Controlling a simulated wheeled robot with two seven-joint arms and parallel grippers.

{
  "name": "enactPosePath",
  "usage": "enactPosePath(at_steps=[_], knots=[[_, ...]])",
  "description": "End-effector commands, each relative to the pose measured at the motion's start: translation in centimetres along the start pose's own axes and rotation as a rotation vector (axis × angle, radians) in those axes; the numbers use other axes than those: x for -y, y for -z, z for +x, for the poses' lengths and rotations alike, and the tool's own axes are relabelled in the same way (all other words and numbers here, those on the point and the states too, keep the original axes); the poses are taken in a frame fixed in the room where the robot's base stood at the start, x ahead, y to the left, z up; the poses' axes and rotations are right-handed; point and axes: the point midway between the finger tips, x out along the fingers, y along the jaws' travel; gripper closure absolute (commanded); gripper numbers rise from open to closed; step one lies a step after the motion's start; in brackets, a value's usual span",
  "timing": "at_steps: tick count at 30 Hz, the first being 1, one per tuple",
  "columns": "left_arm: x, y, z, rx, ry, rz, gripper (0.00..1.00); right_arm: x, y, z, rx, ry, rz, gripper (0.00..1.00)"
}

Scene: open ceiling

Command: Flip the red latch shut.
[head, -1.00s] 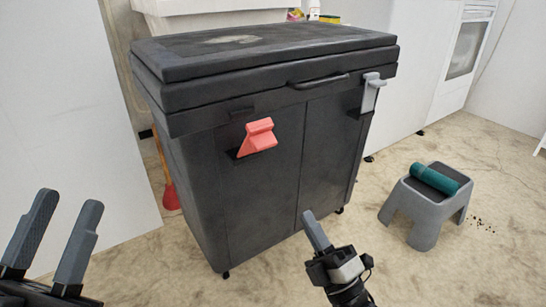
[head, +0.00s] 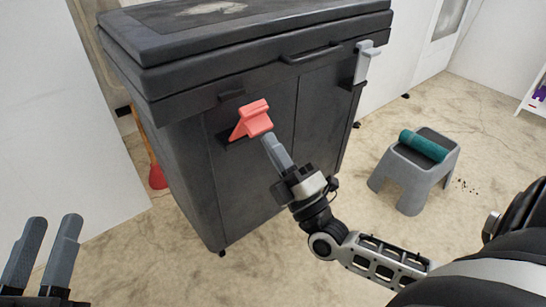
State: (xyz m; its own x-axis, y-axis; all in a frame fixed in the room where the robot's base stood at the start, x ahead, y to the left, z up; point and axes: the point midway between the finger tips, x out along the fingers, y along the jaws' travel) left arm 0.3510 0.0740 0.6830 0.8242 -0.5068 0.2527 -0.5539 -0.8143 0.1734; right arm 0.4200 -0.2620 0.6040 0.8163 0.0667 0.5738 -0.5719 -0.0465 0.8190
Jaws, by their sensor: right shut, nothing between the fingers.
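The red latch (head: 253,119) is on the front of the dark grey chest (head: 175,150), at its left part. It tilts outward and hangs below a small dark catch (head: 232,95) near the lid's lower edge, apart from it. My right gripper (head: 268,139) is shut and empty, its fingertips just below and right of the latch; I cannot tell whether they touch it. My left gripper (head: 45,225) is open and empty at the lower left, far from the chest.
A grey latch (head: 363,62) sits at the chest's right, against the lid. A handle (head: 311,53) is between the latches. A grey stool (head: 410,180) with a teal roll (head: 423,146) stands right. A red plunger (head: 157,177) is behind the chest's left side. Floor in front is clear.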

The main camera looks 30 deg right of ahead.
Motion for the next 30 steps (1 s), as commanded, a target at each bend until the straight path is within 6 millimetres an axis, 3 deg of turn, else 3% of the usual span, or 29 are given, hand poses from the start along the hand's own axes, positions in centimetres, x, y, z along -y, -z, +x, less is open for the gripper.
enactPosePath(at_steps=[17,25,30], knots=[[-0.1,0.2,0.1,0.015,-0.001,-0.021,0.64,-0.4,-0.1,0.4,0.003,0.006,-0.002,1.00],[-1.2,-4.0,-2.5,0.313,0.086,-0.332,0.64,-1.2,-0.1,1.2,0.004,0.062,-0.001,1.00],[-0.7,-4.6,-3.2,0.429,0.129,-0.217,0.64,-1.9,-0.1,2.1,0.004,0.129,0.000,1.00]])
